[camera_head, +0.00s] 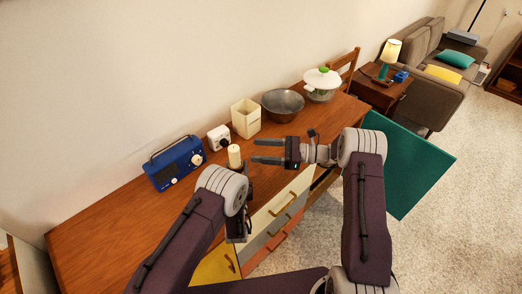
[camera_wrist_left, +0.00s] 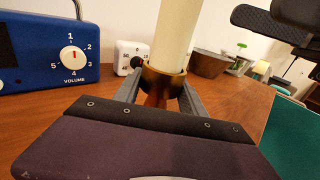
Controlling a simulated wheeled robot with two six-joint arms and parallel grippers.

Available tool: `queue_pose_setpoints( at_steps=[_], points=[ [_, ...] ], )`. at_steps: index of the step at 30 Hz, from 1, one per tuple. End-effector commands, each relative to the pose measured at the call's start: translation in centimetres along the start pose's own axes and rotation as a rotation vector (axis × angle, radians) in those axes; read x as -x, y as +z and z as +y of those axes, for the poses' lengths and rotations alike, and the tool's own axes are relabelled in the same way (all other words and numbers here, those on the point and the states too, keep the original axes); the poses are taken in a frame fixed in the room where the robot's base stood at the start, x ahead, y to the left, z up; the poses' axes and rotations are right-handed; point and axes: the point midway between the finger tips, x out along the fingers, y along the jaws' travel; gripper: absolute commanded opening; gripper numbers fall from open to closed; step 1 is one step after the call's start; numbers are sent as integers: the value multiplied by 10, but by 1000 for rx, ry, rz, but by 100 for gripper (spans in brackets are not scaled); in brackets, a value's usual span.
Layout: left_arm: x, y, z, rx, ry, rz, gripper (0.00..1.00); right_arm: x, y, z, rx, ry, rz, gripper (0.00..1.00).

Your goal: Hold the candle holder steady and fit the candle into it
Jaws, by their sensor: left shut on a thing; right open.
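The cream candle (camera_head: 234,153) stands upright on the desk side nearest me, and it also shows in the left wrist view (camera_wrist_left: 177,38). Its lower end sits inside the brass-coloured cup of the candle holder (camera_wrist_left: 161,83); how deep it goes is hidden. My left gripper (camera_wrist_left: 157,98) is shut on the candle holder, with one finger on each side below the rim. In the head view my left arm mostly covers the holder. My right gripper (camera_head: 258,151) is open and empty, its fingers pointing left, just right of the candle and apart from it.
A blue radio (camera_head: 175,163), a small white dial device (camera_head: 218,138), a cream square container (camera_head: 246,118), a dark bowl (camera_head: 283,104) and a lidded white pot (camera_head: 321,86) line the back of the wooden desk (camera_head: 110,236). Drawers (camera_head: 277,217) are below its front edge.

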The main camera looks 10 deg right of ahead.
Motion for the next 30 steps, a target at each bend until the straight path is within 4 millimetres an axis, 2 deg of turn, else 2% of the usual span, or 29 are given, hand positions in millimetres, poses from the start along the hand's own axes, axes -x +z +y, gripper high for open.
queue_pose_setpoints(
  at_steps=[11, 12, 14, 25, 28, 30],
  points=[
    [0, 0, 0, 0, 0, 0, 0, 0, 0, 0, 0, 0, 0, 60],
    [0, 0, 0, 0, 0, 0, 56, 0, 0, 0, 0, 0, 0, 60],
    [0, 0, 0, 0, 0, 0, 73, 0, 0, 0, 0, 0, 0, 60],
    [5, -1, -1, 0, -1, 2, 73, 0, 0, 0, 0, 0, 0, 60],
    [22, -1, -1, -2, -3, 4, 73, 0, 0, 0, 0, 0, 0, 60],
    [40, -1, -2, -3, -5, 5, 73, 0, 0, 0, 0, 0, 0, 60]
  ],
)
